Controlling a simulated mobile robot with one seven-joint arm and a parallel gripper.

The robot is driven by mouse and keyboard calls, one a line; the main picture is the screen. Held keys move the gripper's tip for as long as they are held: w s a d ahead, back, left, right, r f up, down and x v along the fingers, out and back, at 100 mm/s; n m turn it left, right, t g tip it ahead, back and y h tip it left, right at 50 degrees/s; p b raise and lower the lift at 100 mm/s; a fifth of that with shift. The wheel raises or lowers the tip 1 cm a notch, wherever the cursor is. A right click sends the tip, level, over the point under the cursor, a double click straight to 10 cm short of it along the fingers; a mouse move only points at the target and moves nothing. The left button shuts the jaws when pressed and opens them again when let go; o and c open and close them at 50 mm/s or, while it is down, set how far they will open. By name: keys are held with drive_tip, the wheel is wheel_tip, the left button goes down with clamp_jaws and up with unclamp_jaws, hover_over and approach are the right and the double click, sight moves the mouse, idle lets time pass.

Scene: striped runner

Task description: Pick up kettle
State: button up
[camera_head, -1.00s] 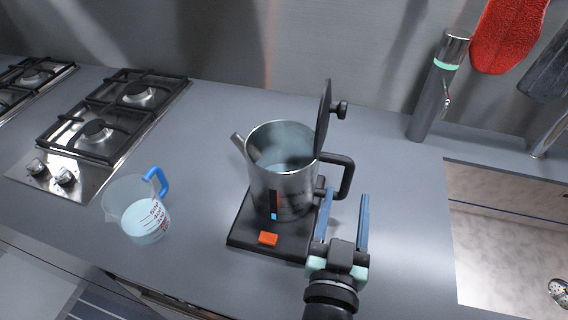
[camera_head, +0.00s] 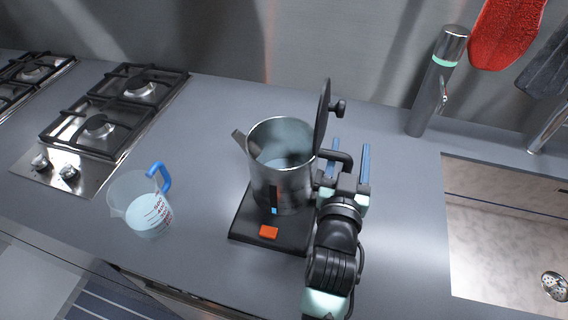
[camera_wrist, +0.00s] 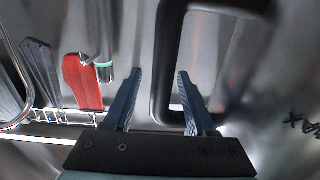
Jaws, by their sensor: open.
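The steel kettle (camera_head: 283,185) stands upright on its black base (camera_head: 247,226), with its dark lid (camera_head: 321,118) swung up and its spout to the left. Its black handle (camera_head: 341,157) is on the right side, partly hidden by my gripper. My gripper (camera_head: 350,146) is open, with its two blue fingers at the handle. In the wrist view the black handle (camera_wrist: 163,62) stands between the spread fingers (camera_wrist: 160,98), with the kettle's steel wall beside it. I cannot tell whether a finger touches the handle.
A clear measuring jug (camera_head: 136,208) with a blue handle stands left of the kettle. A gas hob (camera_head: 120,110) is at the left. A metal cylinder (camera_head: 437,85) stands at the back right, beside the sink (camera_head: 500,225). Red (camera_head: 508,32) and dark items hang above.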

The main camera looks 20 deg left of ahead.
clamp_jaws()
idle(1.2)
drive_tip(key=shift+r, duration=0.25)
